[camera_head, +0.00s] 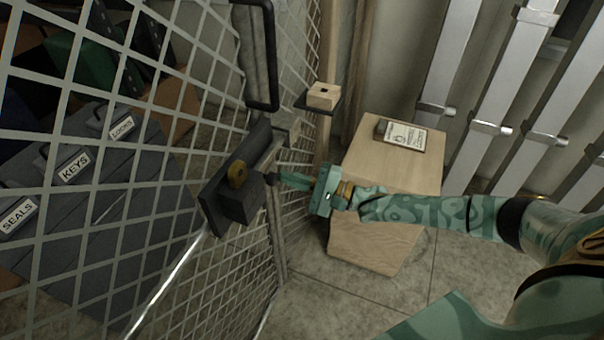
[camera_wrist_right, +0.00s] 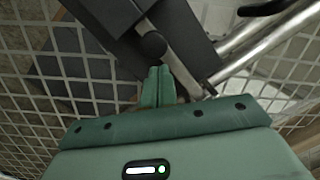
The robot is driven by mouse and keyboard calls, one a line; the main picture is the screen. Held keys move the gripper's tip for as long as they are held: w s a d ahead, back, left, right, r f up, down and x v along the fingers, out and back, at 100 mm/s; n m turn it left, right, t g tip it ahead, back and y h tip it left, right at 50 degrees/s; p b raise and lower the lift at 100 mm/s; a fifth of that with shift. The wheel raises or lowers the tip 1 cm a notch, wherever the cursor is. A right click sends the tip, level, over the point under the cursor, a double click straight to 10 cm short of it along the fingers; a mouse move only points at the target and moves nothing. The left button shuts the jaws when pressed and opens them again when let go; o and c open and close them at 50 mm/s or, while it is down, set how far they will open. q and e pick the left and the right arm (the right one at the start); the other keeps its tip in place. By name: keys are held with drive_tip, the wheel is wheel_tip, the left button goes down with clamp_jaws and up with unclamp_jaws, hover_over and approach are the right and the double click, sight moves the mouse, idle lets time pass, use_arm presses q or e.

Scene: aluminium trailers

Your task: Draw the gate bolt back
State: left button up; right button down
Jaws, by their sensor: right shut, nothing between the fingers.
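The mesh gate (camera_head: 120,180) has a dark lock plate (camera_head: 212,205) with a black box and a brass round piece (camera_head: 237,174). In the right wrist view a grey metal bolt bar (camera_wrist_right: 182,52) runs along the dark plate, with a round dark knob (camera_wrist_right: 152,45) on it. My right gripper (camera_head: 284,181) is at the box's right side. In the right wrist view its fingers (camera_wrist_right: 158,72) are shut with nothing between them, tips just below the knob; I cannot tell whether they touch it. My left gripper is not in view.
A black pull handle (camera_head: 270,55) stands above the lock. A wooden block (camera_head: 323,95) sits on a small dark ledge. A wooden cabinet (camera_head: 385,170) with a labelled item (camera_head: 405,136) stands behind my right arm. Labelled dark cases (camera_head: 85,185) lie behind the mesh.

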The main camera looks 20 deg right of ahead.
drive_tip(key=shift+a, duration=0.15)
drive_tip(key=shift+s, duration=0.1)
drive_tip(key=shift+s+a+p, duration=0.85)
drive_tip(key=shift+a, duration=0.1)
